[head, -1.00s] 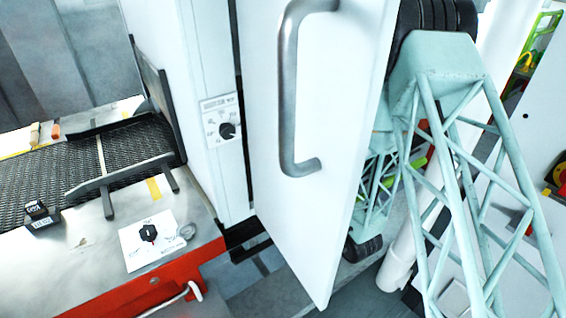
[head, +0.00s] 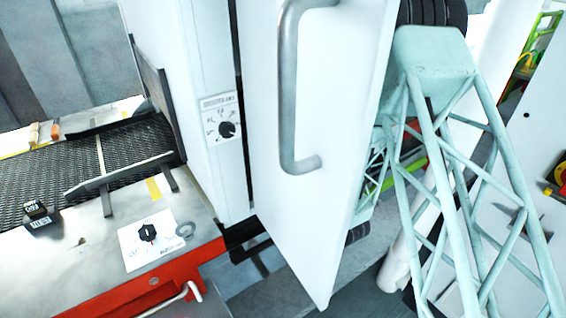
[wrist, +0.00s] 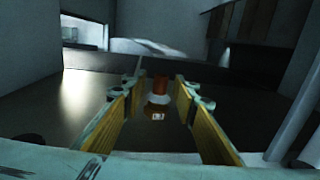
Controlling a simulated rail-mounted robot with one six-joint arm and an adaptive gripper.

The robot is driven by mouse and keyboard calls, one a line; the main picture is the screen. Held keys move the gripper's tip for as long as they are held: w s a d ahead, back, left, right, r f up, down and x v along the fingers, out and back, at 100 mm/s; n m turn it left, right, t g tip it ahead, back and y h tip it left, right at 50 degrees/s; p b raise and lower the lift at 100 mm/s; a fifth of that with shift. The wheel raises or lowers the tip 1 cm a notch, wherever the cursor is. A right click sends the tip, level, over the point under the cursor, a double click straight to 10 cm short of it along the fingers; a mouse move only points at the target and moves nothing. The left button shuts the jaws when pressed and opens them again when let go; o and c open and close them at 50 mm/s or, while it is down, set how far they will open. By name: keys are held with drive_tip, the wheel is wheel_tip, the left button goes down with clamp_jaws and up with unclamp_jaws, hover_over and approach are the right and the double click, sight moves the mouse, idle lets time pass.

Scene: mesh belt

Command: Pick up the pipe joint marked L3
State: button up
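In the wrist view a small pipe joint (wrist: 158,100) with an orange-brown top and a pale lower part stands on a dark surface. A small light label shows low on its front, but its marking is too small to read. My gripper (wrist: 160,87) is open, its two yellow-lined fingers on either side of the view. The pipe joint appears between and beyond the fingertips, and I see no contact. In the head view the gripper and this pipe joint are hidden behind the white door.
In the head view a white door (head: 330,150) with a grey handle stands open before my arm. A dark mesh belt (head: 85,165) lies at left, with a black labelled block (head: 38,212) on the metal table. In the wrist view a low dark wall (wrist: 200,68) runs behind the joint.

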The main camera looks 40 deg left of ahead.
drive_tip(key=shift+w+a, duration=0.15)
drive_tip(key=shift+a, duration=0.25)
drive_tip(key=shift+c, duration=0.7)
clamp_jaws()
